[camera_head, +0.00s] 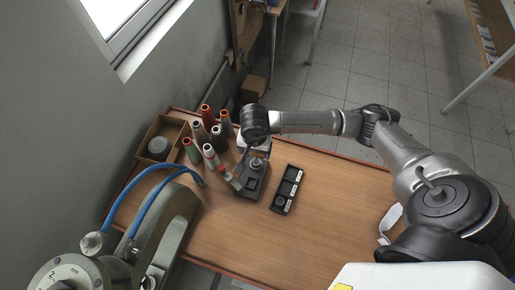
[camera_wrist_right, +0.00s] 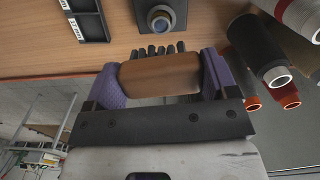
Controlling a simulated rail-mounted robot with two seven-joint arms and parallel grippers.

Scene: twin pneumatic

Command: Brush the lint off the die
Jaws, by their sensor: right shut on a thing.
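My right gripper (camera_wrist_right: 162,78) is shut on a brush with a brown wooden handle (camera_wrist_right: 160,74). Its dark bristles (camera_wrist_right: 158,50) point up the right wrist view, toward the round die (camera_wrist_right: 160,20) on a dark grey block. The bristles appear just short of the die there; I cannot tell whether they touch. In the head view the block (camera_head: 254,187) stands mid-table, with the die (camera_head: 257,163) at its top, and my right arm reaches over it from the right. The brush is hard to make out there. Lint is too small to tell. My left gripper is not in view.
Several thread spools (camera_head: 208,153) stand left of the block. A black compartment tray (camera_head: 282,204) lies close on its right. A wooden box (camera_head: 150,134) is at the back left. A grey machine with blue hoses (camera_head: 172,222) fills the front left. The table's right side is clear.

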